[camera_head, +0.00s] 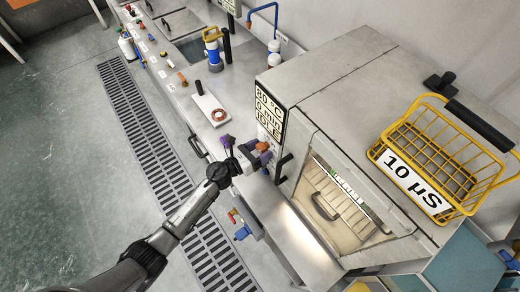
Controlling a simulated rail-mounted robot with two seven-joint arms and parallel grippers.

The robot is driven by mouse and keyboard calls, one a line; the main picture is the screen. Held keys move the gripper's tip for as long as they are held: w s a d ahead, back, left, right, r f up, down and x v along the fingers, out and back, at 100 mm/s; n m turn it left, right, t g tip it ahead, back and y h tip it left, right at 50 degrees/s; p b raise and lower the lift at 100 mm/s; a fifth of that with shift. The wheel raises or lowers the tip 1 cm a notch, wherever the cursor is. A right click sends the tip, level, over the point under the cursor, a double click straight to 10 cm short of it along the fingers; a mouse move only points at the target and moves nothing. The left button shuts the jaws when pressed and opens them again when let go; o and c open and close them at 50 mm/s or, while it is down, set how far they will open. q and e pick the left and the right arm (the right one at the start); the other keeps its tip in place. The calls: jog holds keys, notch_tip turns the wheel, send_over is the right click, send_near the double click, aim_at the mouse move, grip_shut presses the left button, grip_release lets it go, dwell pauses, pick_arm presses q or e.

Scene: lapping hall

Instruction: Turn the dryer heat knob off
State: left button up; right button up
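The dryer (345,85) is a large grey metal cabinet on the right, with a lit window in its front. Its display (270,113) reads 80 °C, 0 min, IDLE. An orange-brown knob (262,146), which looks like the heat knob, sits below the display. My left gripper (247,151) is at the dryer's front corner, its purple-tipped fingers spread apart. One fingertip is just below the knob in the picture, the other to its left. I cannot tell whether it touches the knob, and the pointer setting is not readable. My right gripper is not in view.
A black handle (284,168) stands close to the right of the gripper. A bench with a blue-and-yellow canister (213,52) extends to the upper left. A floor grate (140,125) and open floor lie left.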

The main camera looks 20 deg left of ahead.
pick_arm(q)
jog(key=c, duration=0.9)
